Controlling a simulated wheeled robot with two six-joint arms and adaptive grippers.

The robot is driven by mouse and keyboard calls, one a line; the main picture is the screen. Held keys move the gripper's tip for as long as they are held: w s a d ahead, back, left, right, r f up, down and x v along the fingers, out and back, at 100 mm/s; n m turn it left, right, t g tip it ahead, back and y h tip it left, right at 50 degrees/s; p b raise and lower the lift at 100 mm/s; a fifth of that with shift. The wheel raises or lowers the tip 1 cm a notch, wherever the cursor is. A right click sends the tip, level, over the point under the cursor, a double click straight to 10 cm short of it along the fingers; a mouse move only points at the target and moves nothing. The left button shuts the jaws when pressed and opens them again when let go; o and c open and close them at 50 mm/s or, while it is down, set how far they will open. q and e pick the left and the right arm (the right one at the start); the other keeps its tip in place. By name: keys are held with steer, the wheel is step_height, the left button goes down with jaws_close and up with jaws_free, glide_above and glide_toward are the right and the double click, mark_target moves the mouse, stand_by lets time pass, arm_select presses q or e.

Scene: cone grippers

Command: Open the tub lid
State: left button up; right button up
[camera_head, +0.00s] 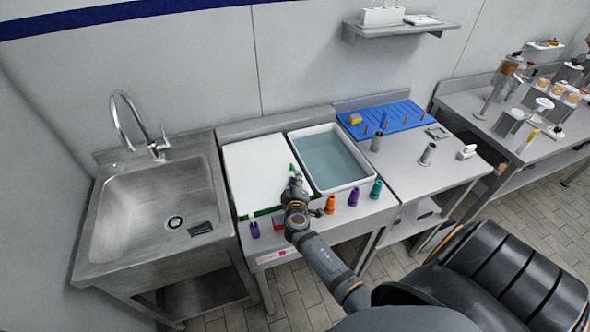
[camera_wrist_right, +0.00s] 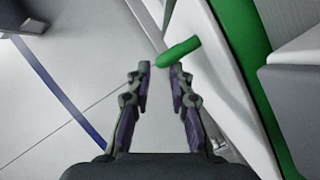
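A white, flat, lid-like panel (camera_head: 255,172) lies on the left part of the middle steel table, with green showing along its front edge. A white tub (camera_head: 347,186) of clear water stands right of it, uncovered. My right gripper (camera_head: 294,176) is at the panel's right edge, beside the tub. In the right wrist view its two fingers (camera_wrist_right: 160,68) are apart. A green handle-like bar (camera_wrist_right: 180,51) has its end at the fingertips, across the gap; I cannot tell whether they touch. A green rim (camera_wrist_right: 252,75) runs to its right. My left gripper is not in view.
A purple cone (camera_head: 254,230) stands front left; orange (camera_head: 330,206), purple (camera_head: 353,198) and teal (camera_head: 376,189) cones stand before the tub. A steel sink (camera_head: 150,210) is left. My arm crosses the front edge.

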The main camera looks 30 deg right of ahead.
steer(key=x, duration=0.5)
steer(key=shift+c, duration=0.9)
jaws_close()
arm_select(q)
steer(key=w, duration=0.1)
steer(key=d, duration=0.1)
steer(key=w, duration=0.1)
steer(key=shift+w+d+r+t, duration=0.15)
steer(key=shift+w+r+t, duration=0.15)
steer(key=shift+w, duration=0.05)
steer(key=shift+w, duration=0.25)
